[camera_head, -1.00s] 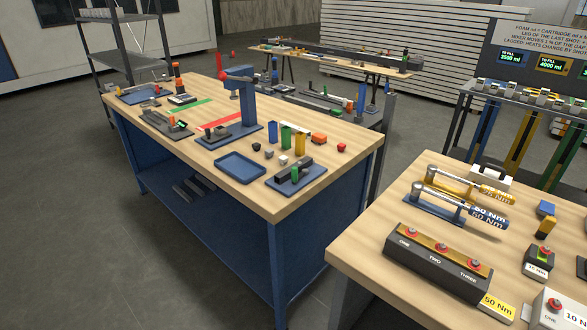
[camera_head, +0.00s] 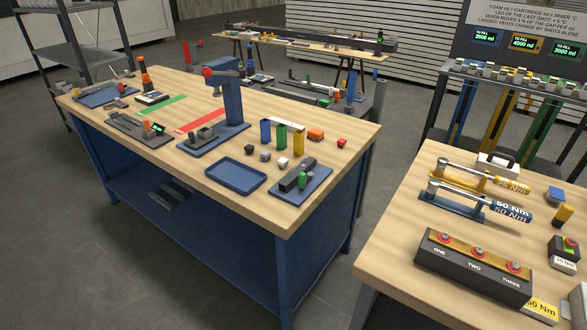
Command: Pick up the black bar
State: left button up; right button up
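A short dark bar (camera_head: 297,174) lies on a blue plate (camera_head: 313,190) at the near right corner of the wooden workbench (camera_head: 222,204). A long black bar-like piece (camera_head: 345,40) also lies along the far table (camera_head: 280,47). I cannot tell which one the task means. Neither of my grippers shows in the head view.
A blue tray (camera_head: 235,188) and small cubes sit left of the plate. Blue, green and yellow blocks stand behind. A second wooden table (camera_head: 400,245) with torque wrenches and a three-button box (camera_head: 472,262) stands at the right. Grey floor lies between the tables.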

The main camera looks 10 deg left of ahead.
aim_at(289, 182)
jog(key=i+j+z, duration=0.1)
jog(key=j, duration=0.3)
jog(key=i+j+z, duration=0.1)
jog(key=j, duration=0.3)
jog(key=i+j+z, duration=0.1)
jog(key=j, duration=0.35)
jog(key=i+j+z, duration=0.1)
jog(key=j, duration=0.35)
jog(key=i, duration=0.05)
